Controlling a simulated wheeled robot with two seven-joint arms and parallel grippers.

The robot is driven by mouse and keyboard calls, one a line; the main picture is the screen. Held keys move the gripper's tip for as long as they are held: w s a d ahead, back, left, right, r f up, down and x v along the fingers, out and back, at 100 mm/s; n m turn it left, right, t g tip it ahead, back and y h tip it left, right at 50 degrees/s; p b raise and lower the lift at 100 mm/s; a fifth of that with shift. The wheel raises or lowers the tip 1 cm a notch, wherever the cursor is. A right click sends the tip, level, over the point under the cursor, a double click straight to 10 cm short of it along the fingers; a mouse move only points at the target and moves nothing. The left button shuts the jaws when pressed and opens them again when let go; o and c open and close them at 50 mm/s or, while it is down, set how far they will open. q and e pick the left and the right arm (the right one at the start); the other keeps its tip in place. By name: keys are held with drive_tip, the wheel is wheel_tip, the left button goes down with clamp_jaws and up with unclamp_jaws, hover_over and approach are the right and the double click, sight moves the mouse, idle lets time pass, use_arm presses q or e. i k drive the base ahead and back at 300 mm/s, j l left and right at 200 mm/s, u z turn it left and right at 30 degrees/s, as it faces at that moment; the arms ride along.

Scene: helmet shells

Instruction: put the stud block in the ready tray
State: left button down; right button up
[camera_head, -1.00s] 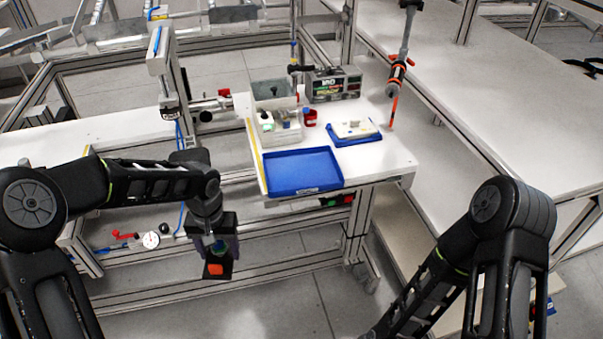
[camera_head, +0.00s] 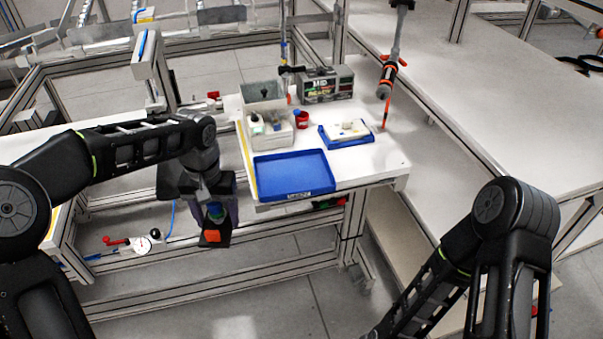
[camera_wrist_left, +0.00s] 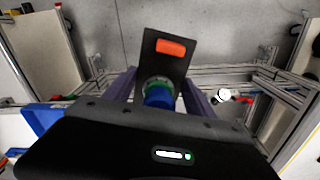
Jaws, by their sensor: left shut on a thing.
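The stud block is a dark plate with an orange patch (camera_head: 213,237) and a green and blue stud. My left gripper (camera_head: 217,214) is shut on it, left of and below the blue tray's front left corner in the head view, over the gap in front of the bench. In the left wrist view the stud block (camera_wrist_left: 170,68) sticks out beyond the two purple-grey fingers, with its blue end between them. The empty blue tray (camera_head: 292,172), with a small label on its front, lies at the bench's front edge. My right gripper is out of view.
A second blue tray (camera_head: 327,140) holds a pale part. A grey bin (camera_head: 272,138) with small bottles and a red cup (camera_head: 301,119) stand behind the trays. An orange-tipped hanging tool (camera_head: 388,80) is at the right. A dial gauge (camera_head: 142,244) lies on the lower left.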

sight(293, 176)
drive_tip(key=i+l+z, duration=0.35)
drive_tip(key=i+z, duration=0.35)
drive_tip(key=i, duration=0.1)
